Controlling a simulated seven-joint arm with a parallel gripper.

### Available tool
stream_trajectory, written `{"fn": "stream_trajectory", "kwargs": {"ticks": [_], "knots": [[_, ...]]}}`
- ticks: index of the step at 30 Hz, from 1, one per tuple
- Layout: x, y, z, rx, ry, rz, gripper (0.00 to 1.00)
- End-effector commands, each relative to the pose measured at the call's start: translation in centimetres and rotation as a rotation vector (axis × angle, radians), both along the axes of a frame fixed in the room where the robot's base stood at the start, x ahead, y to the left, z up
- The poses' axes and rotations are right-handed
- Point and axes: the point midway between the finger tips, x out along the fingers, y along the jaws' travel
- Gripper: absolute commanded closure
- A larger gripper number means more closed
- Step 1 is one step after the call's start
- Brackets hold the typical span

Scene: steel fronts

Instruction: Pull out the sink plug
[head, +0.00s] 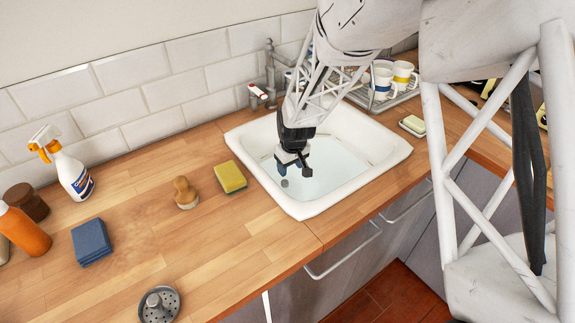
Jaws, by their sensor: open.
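The white sink (398,152) is set into the wooden counter and holds pale, clear-looking water. My gripper (293,172) points down over the left part of the basin, with its jaws open and nothing seen between them. A small grey round thing (284,183), which looks like the sink plug or its knob, shows just below and beside the fingertips. I cannot tell whether the fingers touch it. My gripper and wrist hide part of the basin behind them.
A yellow-green sponge (230,177) and a wooden brush (186,193) lie left of the sink. A tap (270,65) stands behind it. A rack with mugs (383,82) and a soap dish (412,125) are at right. A metal strainer (160,304) lies at the front left.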

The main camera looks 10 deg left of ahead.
Motion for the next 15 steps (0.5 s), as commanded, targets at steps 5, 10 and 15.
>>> {"fn": "stream_trajectory", "kwargs": {"ticks": [5, 10, 15], "knots": [[0.4, 1.3, -1.8, -0.002, 0.003, 0.026, 0.43], [0.5, 1.4, -2.0, -0.002, 0.003, 0.029, 0.43], [0.4, 1.4, -2.0, -0.002, 0.003, 0.029, 0.43]]}}
